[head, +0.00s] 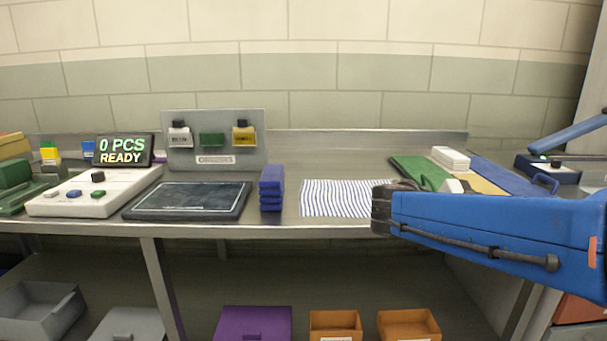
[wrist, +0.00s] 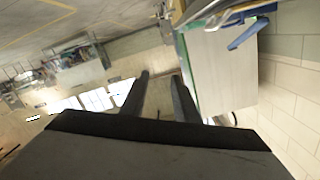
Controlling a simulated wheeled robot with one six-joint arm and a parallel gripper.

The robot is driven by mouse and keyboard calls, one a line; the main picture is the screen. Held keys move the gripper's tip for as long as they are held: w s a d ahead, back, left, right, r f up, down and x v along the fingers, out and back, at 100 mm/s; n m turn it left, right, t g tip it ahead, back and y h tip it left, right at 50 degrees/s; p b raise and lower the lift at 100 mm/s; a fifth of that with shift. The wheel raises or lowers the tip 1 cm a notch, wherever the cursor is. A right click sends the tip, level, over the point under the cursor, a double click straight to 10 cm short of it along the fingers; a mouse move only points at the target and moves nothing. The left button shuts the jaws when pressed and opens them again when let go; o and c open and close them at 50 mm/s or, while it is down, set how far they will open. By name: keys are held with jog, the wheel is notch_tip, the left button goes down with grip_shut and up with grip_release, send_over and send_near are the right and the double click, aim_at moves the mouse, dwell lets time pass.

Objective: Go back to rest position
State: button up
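In the wrist view my gripper (wrist: 160,82) shows as two dark fingers spread apart, with nothing held between them. Behind them the room appears tilted, with the floor, a wall and the side of some furniture. In the head view my blue arm reaches in from the right, in front of the bench. Its dark end covers part of the bench's front edge, and I cannot make out the fingers there. A striped cloth (head: 335,198) lies flat on the bench, partly behind the arm. A stack of folded blue pieces (head: 271,188) stands left of it.
On the metal bench (head: 290,224) are a dark pad (head: 188,201), a white control box (head: 95,194) and a display reading "0 PCS READY" (head: 124,150). Purple (head: 252,322) and orange bins (head: 335,324) sit below.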

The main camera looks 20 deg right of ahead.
jog(key=a+f+n+t+y, duration=0.2)
jog(key=a+f+n+y, duration=0.25)
jog(key=f+n, duration=0.35)
jog(key=a+f+n+t+y, duration=0.35)
jog(key=a+f+n, duration=0.2)
jog(key=f, duration=0.35)
jog(key=w+a+f+n+t+y, duration=0.1)
jog(key=a+f+n+t+y, duration=0.1)
jog(key=a+n+y, duration=0.2)
jog(key=w+a+f+n+t+y, duration=0.2)
jog(key=a+n+y, duration=0.2)
jog(key=a+n, duration=0.5)
jog(key=a, duration=0.3)
jog(key=shift+w+a, duration=0.25)
jog(key=shift+w, duration=0.05)
